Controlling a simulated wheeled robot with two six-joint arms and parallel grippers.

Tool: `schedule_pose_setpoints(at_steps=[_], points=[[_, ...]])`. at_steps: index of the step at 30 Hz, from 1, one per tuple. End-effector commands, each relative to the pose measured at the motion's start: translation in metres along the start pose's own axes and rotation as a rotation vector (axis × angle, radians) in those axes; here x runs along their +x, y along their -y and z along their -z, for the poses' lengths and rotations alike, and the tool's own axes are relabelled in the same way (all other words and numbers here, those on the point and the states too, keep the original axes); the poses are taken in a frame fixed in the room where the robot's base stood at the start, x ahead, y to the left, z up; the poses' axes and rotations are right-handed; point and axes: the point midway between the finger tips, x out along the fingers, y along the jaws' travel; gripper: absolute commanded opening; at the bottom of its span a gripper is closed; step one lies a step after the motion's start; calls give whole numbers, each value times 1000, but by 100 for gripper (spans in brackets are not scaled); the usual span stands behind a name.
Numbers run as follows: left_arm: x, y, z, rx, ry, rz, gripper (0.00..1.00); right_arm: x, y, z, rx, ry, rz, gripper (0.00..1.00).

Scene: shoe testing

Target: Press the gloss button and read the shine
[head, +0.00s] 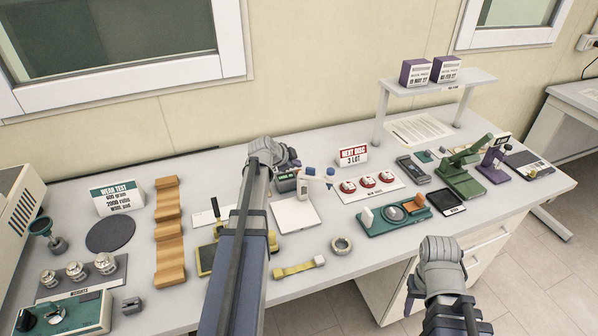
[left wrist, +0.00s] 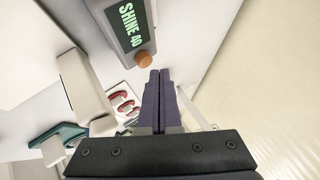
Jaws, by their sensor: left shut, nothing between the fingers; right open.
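The gloss meter (left wrist: 128,25) is a grey box with a dark display reading "SHINE 40" in green, seen in the left wrist view. Its orange button (left wrist: 143,60) sticks out of the end below the display. My left gripper (left wrist: 156,73) is shut and empty, its purple fingertips right beside the button; I cannot tell whether they touch it. My right gripper (head: 411,297) is over the front edge, open, with only part of a purple finger visible.
The red disc card (head: 369,187), green tray (head: 376,226) and green press (head: 465,172) lie to the right.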

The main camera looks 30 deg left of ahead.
Motion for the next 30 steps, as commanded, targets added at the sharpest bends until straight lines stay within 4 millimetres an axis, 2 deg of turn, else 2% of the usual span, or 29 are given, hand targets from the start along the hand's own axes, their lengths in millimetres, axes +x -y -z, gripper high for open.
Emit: schedule_pose_setpoints(at_steps=[5,30], points=[[5,-4,-4,0,0,0,0,8,1,0,0,0,0,50],[8,-6,-6,0,0,0,0,12,1,1,0,0,0,50]])
